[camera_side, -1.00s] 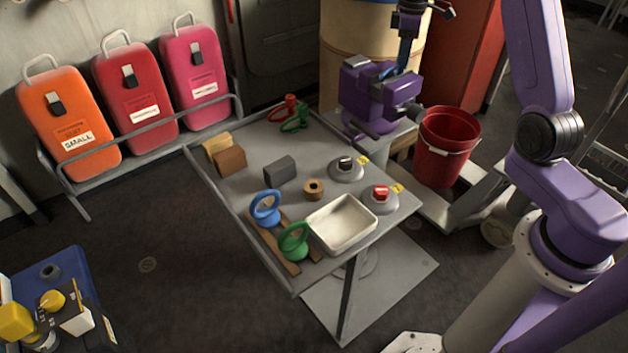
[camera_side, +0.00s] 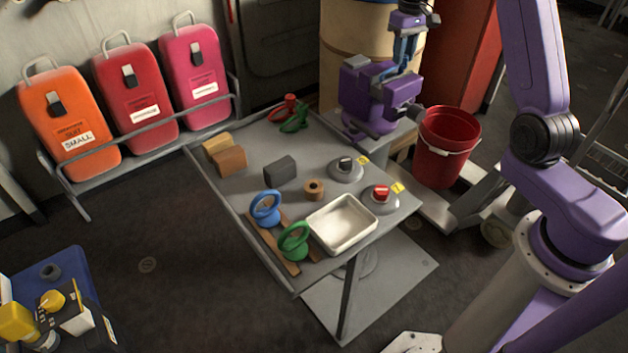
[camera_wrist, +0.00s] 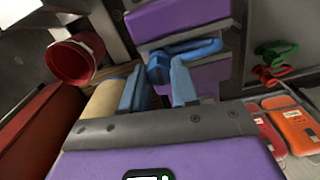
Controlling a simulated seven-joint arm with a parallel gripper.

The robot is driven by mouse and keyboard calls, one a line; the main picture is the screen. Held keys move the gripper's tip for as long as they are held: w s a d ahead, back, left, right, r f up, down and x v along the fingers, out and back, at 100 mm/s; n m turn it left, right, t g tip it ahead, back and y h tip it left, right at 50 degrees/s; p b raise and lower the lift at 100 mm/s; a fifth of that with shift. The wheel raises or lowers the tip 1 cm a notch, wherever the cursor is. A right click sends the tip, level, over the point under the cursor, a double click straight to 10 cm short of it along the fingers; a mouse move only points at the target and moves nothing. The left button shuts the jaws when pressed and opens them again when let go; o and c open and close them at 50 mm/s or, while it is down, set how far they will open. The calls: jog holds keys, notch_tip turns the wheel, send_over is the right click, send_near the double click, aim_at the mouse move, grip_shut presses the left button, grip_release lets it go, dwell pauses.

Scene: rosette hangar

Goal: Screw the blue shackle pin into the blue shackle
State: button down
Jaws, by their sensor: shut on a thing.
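My gripper (camera_wrist: 157,88) points down at the purple vise (camera_side: 368,100) behind the table. Its two blue fingers are shut on a small blue piece, apparently the blue shackle pin (camera_wrist: 158,68). The blue shackle (camera_wrist: 195,48) lies between the vise's purple jaws in the wrist view, right beside the pin. The fingers and the narrow angle hide how deep the pin sits in the shackle. In the side view my gripper (camera_side: 404,54) is above the vise jaws, and the pin cannot be made out.
The grey table (camera_side: 235,195) carries a white tray (camera_side: 343,222), a blue ring piece (camera_side: 265,208), a green ring piece (camera_side: 293,241), blocks and two knobs. Red and green shackles (camera_side: 293,112) lie at its back. A red bucket (camera_side: 447,145) stands right of the vise.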

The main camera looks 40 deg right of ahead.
jog(key=shift+m, duration=0.3)
jog(key=c, duration=0.8)
grip_release()
